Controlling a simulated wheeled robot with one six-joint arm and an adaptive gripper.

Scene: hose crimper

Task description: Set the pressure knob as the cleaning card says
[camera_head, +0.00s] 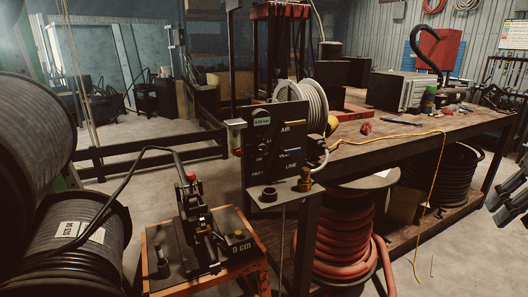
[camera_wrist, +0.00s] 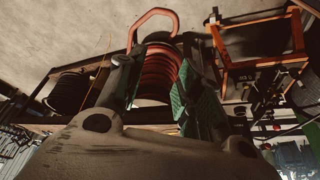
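A dark upright panel (camera_head: 272,150) stands at the near end of the workbench in the head view. It carries white lettering, with "AIR" and "LINE" readable, and small fittings. A brass fitting (camera_head: 305,180) sits on the ledge at its foot. I cannot tell which fitting is the pressure knob or what its setting is. A white sheet (camera_head: 513,35) hangs on the back wall, too small to read. I cannot tell if it is the cleaning card. In the wrist view my gripper (camera_wrist: 158,75) is open and empty, its green-padded fingers apart, with a red hose coil beyond.
A lever machine (camera_head: 200,235) stands on an orange-framed table (camera_head: 262,270). Large black hose reels (camera_head: 70,240) crowd the left. The workbench (camera_head: 400,135) holds loose tools, and a yellow cord (camera_head: 440,175) hangs off it. Red hose (camera_head: 340,225) is coiled below.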

